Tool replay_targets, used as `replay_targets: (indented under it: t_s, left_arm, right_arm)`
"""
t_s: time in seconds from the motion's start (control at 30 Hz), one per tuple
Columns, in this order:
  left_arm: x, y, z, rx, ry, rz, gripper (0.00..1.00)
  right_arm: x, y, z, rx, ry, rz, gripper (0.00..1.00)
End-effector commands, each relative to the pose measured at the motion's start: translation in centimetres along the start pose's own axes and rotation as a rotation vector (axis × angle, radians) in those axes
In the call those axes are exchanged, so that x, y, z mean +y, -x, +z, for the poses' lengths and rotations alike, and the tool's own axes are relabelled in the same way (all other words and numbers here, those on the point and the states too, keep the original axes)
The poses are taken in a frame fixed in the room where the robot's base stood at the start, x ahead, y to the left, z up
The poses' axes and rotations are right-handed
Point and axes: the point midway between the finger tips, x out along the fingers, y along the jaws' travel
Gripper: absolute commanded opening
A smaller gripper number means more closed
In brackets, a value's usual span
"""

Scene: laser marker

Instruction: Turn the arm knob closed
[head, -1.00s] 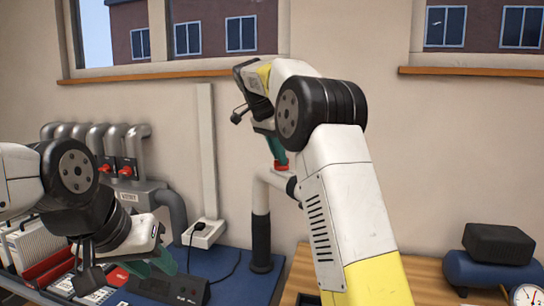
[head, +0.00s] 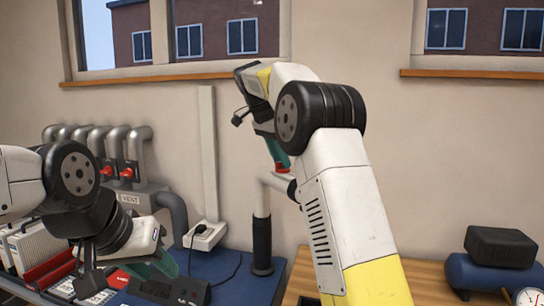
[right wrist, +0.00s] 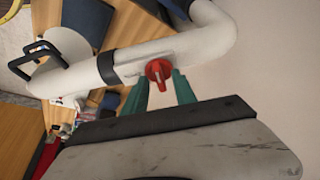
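The red arm knob (right wrist: 158,72) sits on the white pipe arm (right wrist: 120,62) in the right wrist view, its ridge nearly upright in the picture. My right gripper (right wrist: 160,84) has its teal fingers on either side of the knob, apart from each other, with the ridge between them clear of both. In the head view the red knob (head: 282,167) shows just under the right fingertips, on the white pipe arm (head: 270,180). Contact with the knob's rim cannot be told. My left gripper (head: 158,266) is low at left, over the bench equipment; its finger gap is unclear.
A vent manifold (head: 130,198) with red valves stands at left on the blue bench. A black device (head: 172,290) lies near my left gripper. A socket box (head: 205,236) is by the wall. A wooden table (head: 425,275) at right carries a blue compressor (head: 485,274).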

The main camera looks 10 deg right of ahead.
Motion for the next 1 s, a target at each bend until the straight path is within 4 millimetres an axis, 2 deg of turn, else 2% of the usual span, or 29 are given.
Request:
replay_targets:
  t_s: [0.13,0.4,0.5,0.7,1.0]
  left_arm:
    - [0.0,0.0,0.0,0.0,0.0,0.0,0.36]
    - [0.0,0.0,0.0,0.0,0.0,0.0,0.36]
    - [0.0,0.0,0.0,0.0,0.0,0.0,0.36]
    - [0.0,0.0,0.0,0.0,0.0,0.0,0.36]
    - [0.0,0.0,0.0,0.0,0.0,0.0,0.36]
  right_arm:
    - [-0.1,1.3,0.0,0.001,0.0,-0.003,0.33]
    - [-0.1,5.5,0.0,0.001,0.0,-0.004,0.33]
    - [-0.2,6.5,0.0,0.001,-0.001,-0.002,0.33]
    - [-0.1,7.6,0.0,0.0,0.0,-0.001,0.33]
    - [0.0,7.8,0.0,0.0,0.0,-0.001,0.33]
